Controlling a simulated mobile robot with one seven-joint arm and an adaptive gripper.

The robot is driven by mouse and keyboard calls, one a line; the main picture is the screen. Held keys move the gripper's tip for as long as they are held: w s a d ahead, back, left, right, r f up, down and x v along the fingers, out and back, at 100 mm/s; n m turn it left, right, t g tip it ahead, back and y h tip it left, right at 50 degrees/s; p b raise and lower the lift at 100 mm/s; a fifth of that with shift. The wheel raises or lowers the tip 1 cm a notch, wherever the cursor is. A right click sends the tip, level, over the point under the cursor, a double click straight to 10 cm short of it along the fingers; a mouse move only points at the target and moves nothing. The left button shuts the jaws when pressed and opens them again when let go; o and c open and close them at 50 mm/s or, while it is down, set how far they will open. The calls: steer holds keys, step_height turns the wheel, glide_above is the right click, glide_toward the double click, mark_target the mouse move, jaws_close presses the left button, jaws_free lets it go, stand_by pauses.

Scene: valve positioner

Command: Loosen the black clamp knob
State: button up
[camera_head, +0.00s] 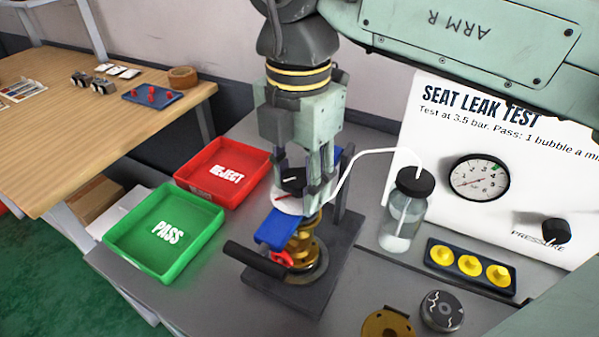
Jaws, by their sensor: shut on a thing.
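The black clamp knob (291,181) is at the top of the test fixture, above a white round part (286,204) with a red mark. My gripper (305,195) points straight down from above, its fingers closed around the knob, partly hiding it. Below the white part are a blue block (276,228) and a brass valve body (305,247) on a dark base plate (290,292). A red part shows low on the brass body. A black bar handle (256,261) sticks out to the front left.
A green PASS tray (135,262) and a red REJECT tray (190,182), both empty, lie left. A capped bottle (405,215) with a white tube stands close right.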

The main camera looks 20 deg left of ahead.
steer(key=shift+a, duration=0.1)
jaws_close()
steer(key=n, duration=0.3)
steer(key=o, duration=1.1)
jaws_free()
steer(key=shift+w, duration=0.1)
steer(key=shift+r+p, duration=0.1)
steer(key=shift+p, duration=0.2)
step_height(320, 180, up, 6)
steer(key=p, duration=0.4)
